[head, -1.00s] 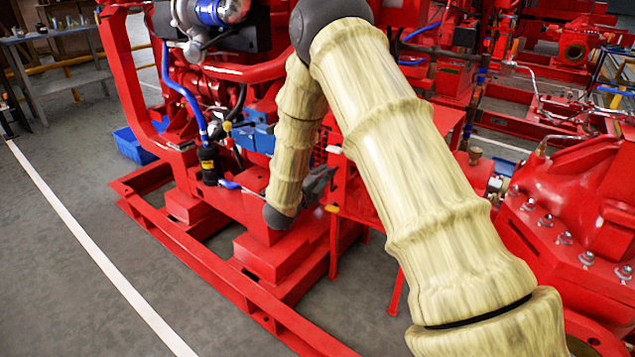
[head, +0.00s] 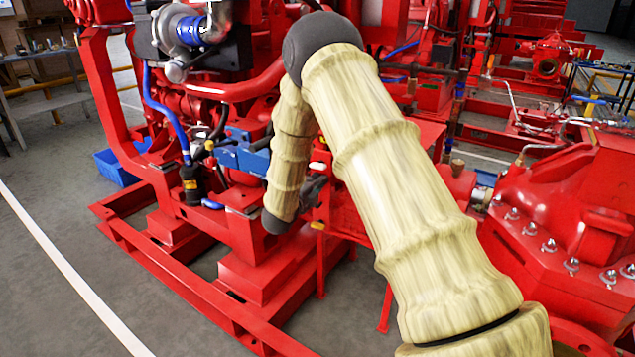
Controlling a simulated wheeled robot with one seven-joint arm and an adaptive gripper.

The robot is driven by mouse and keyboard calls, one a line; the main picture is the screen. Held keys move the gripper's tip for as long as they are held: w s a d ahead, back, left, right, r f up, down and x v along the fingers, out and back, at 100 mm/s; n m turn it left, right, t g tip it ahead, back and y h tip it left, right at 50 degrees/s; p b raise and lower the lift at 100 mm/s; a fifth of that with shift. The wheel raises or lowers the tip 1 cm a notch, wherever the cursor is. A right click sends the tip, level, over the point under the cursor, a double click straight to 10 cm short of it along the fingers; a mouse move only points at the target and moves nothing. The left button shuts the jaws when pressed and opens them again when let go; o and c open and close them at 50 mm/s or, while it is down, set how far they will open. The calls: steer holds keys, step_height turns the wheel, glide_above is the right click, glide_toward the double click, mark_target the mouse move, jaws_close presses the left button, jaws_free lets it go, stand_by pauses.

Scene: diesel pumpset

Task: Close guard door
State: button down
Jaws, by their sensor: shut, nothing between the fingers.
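The guard door appears to be part of the red guard panelling (head: 347,212) beside the engine, right of my forearm. My arm covers much of it, so I cannot make out its hinge or how far it stands open. My gripper (head: 314,190) is a small dark shape beside the lower end of my pale-sleeved arm, at the left edge of this panelling. It is shut and empty. I cannot tell whether it touches the panel.
The red engine base rail (head: 190,285) runs along the floor at left. A blue bin (head: 118,167) stands behind it. A red pump casing (head: 560,225) with several bolts is at right. Grey floor (head: 60,285) is clear at lower left.

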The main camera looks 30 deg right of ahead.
steer(key=x, duration=0.3)
steer(key=shift+w+d+r, duration=0.1)
steer(key=shift+w, duration=0.05)
